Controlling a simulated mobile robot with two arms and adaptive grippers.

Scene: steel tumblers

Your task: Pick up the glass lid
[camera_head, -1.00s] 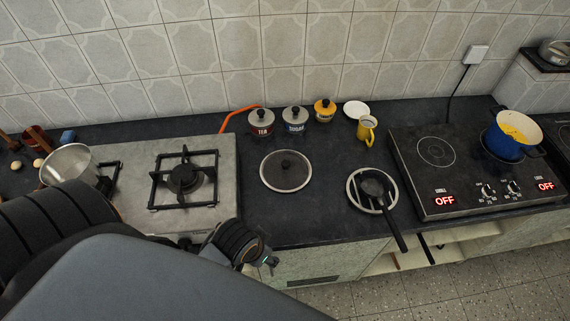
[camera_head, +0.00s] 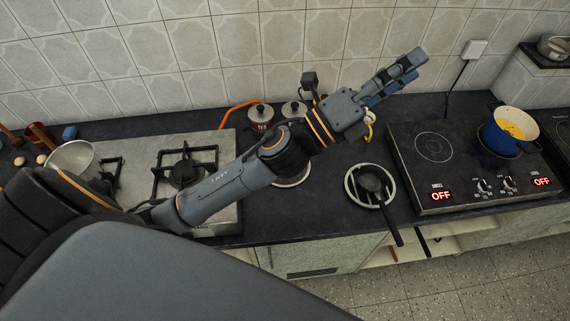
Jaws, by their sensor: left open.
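The glass lid (camera_head: 292,182) lies flat on the dark counter between the gas stove and the black pan. My left forearm crosses in front of it, so only its near rim shows and its knob is hidden. My left gripper (camera_head: 414,66) is above the counter, up and to the right of the lid, pointing toward the upper right. Its fingers are open and appear empty. It is apart from the lid. My right gripper is not in view.
Red and grey canisters (camera_head: 260,116) stand behind my arm. A yellow jug (camera_head: 369,118) is partly hidden under the gripper. An induction hob (camera_head: 434,149) with a blue pot (camera_head: 507,134) is at right; a gas stove (camera_head: 185,172) is at left.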

